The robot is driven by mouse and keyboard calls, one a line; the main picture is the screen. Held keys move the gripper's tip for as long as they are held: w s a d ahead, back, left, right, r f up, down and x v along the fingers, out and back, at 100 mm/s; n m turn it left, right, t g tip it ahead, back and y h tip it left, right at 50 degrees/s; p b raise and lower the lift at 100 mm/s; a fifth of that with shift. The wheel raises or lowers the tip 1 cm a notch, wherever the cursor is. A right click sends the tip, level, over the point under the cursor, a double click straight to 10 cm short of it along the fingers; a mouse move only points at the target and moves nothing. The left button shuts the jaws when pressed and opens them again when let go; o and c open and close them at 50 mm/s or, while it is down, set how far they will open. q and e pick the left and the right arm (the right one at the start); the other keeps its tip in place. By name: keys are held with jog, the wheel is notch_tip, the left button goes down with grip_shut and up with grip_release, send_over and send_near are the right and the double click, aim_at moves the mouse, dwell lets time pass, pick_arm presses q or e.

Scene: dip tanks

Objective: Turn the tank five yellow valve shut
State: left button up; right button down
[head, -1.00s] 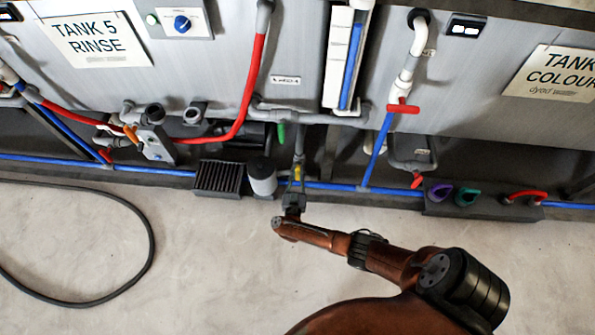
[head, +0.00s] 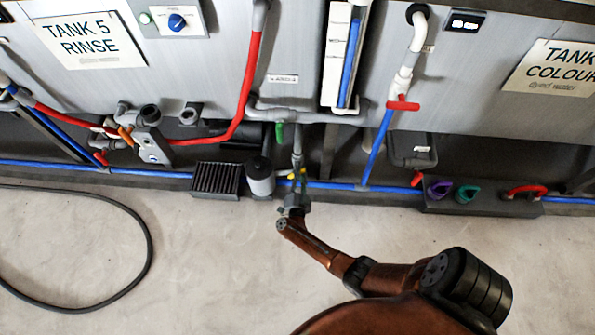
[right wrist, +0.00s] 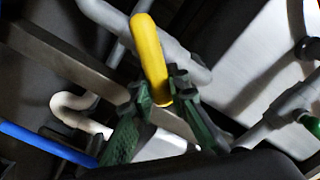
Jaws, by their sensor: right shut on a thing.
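The yellow valve handle (head: 292,177) sits low on a grey pipe below the tank 5 side of the panel, just above the blue floor pipe. It is small and partly hidden by my right gripper (head: 297,190). In the right wrist view the yellow handle (right wrist: 148,45) stands tilted, with its lower end between the green fingertips of my right gripper (right wrist: 162,95). The gripper is shut on it. The handle's exact angle to its pipe is hard to tell. My left gripper is not in view.
A green handle (head: 279,132) hangs close above left. A white-grey canister (head: 260,180) and a black grate (head: 215,178) stand just left. Red handles (head: 403,104) and a dark rack (head: 480,202) of coloured handles lie right. The front floor is open, with a black hose (head: 148,255) left.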

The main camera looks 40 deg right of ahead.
jog(key=m, duration=0.1)
jog(key=f+m+b, duration=0.1)
jog(key=shift+s+m, duration=0.3)
jog(key=shift+m, duration=0.1)
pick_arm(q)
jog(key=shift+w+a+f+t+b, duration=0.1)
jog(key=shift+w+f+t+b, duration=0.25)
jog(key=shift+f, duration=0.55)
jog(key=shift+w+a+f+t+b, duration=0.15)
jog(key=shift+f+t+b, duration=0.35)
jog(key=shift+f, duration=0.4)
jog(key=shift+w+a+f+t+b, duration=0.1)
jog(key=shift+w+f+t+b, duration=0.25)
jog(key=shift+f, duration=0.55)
pick_arm(e)
jog(key=shift+s+d+f+m, duration=0.1)
jog(key=shift+f+m, duration=0.1)
jog(key=shift+m, duration=0.95)
jog(key=shift+d+f+m, duration=0.1)
jog(key=shift+f+m, duration=0.1)
jog(key=shift+m, duration=0.9)
jog(key=shift+s+d+f+m, duration=0.1)
jog(key=shift+f+m, duration=0.1)
jog(key=shift+m, duration=0.95)
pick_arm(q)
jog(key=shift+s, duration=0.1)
pick_arm(e)
jog(key=shift+a, duration=0.1)
